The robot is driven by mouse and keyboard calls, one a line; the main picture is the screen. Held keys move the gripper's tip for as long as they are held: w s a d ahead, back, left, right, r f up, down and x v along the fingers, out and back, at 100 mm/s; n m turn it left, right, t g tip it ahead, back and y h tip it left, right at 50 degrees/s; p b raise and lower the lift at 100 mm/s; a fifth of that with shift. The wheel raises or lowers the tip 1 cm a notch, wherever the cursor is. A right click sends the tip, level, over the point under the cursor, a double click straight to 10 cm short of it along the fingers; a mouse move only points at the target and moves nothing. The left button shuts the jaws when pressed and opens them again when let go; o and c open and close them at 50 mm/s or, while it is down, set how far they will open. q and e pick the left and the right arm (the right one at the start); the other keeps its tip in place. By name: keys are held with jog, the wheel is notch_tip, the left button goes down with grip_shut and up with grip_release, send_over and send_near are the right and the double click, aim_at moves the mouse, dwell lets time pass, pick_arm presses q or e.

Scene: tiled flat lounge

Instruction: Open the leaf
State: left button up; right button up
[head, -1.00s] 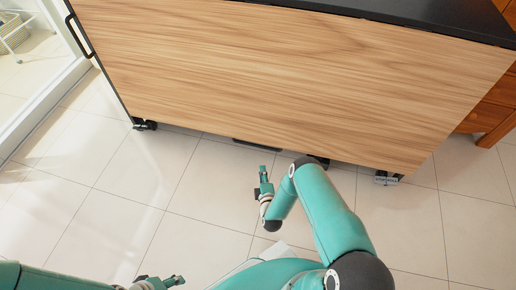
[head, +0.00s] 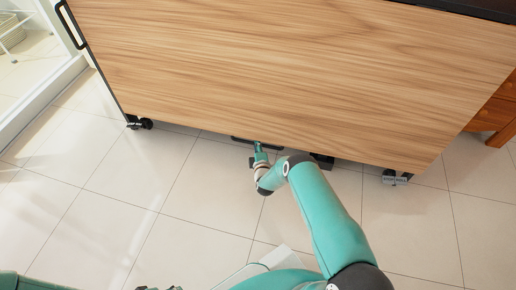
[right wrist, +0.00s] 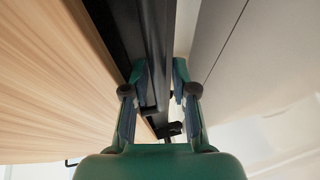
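The leaf (head: 300,75) is a large wood-grain panel on the front of a wheeled unit, hanging close above the floor. A black handle (head: 240,139) shows under its lower edge. My right gripper (head: 259,148) is at this lower edge, by the handle. In the right wrist view the right gripper (right wrist: 160,76) has its fingers apart, with a black bar (right wrist: 157,35) running between and beyond the tips; I cannot tell whether they touch it. The leaf's wood face (right wrist: 45,80) is on the left there. Only a sliver of my left gripper (head: 160,287) shows at the bottom edge.
Castors (head: 138,123) and (head: 395,177) stand under the unit's two ends. Another black handle (head: 68,25) is on its left side. A brown wooden piece (head: 494,115) stands at the right, a glazed frame (head: 40,95) at the left. The tiled floor (head: 120,215) is clear at left.

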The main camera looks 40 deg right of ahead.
grip_shut()
jog(key=shift+s, duration=0.15)
